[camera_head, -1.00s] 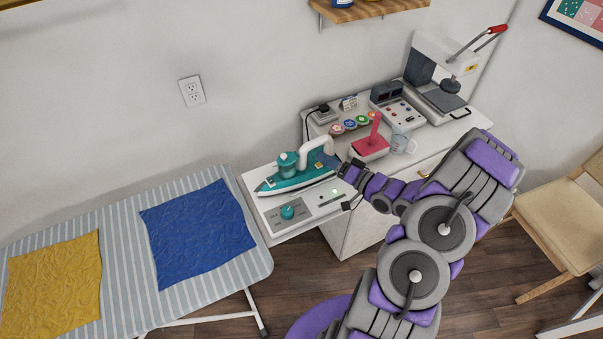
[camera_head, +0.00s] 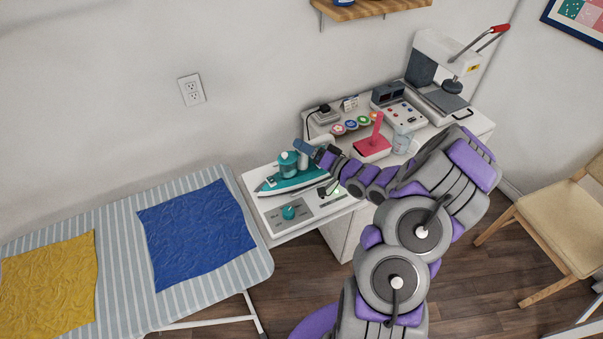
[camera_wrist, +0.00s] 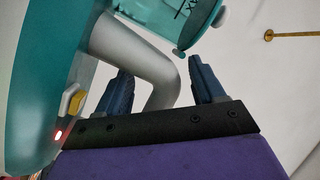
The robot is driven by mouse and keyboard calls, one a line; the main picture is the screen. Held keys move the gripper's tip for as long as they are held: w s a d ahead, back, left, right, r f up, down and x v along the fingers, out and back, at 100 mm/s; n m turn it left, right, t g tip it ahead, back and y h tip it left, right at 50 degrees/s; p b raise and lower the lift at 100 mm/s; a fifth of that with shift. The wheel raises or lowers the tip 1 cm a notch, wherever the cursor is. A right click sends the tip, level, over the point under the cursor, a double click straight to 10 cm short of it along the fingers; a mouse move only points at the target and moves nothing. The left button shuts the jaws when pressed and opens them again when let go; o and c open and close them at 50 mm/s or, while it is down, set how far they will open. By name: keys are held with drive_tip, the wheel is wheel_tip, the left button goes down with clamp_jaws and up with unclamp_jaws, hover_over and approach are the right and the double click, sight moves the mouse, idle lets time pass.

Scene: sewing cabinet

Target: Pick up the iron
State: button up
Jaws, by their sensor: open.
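The teal iron (camera_head: 290,183) with a light grey handle rests on the white station (camera_head: 275,222) beside the ironing board. In the wrist view the iron (camera_wrist: 40,70) fills the left side, and its grey handle (camera_wrist: 140,62) runs down between my two fingers. My gripper (camera_head: 308,148) is at the handle in the head view and hides much of it. In the wrist view my gripper (camera_wrist: 160,88) is open, with one finger on each side of the handle. I cannot tell whether either finger touches it.
The striped ironing board (camera_head: 120,222) with blue and yellow cloths lies to the left. A pink-red tool (camera_head: 372,146), a clear cup (camera_head: 403,140), several round badges and a heat press (camera_head: 440,75) crowd the cabinet top. A wooden chair (camera_head: 555,215) stands right.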

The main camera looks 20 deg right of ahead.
drive_tip(key=shift+d, duration=0.1)
drive_tip(key=shift+c, duration=1.4)
clamp_jaws()
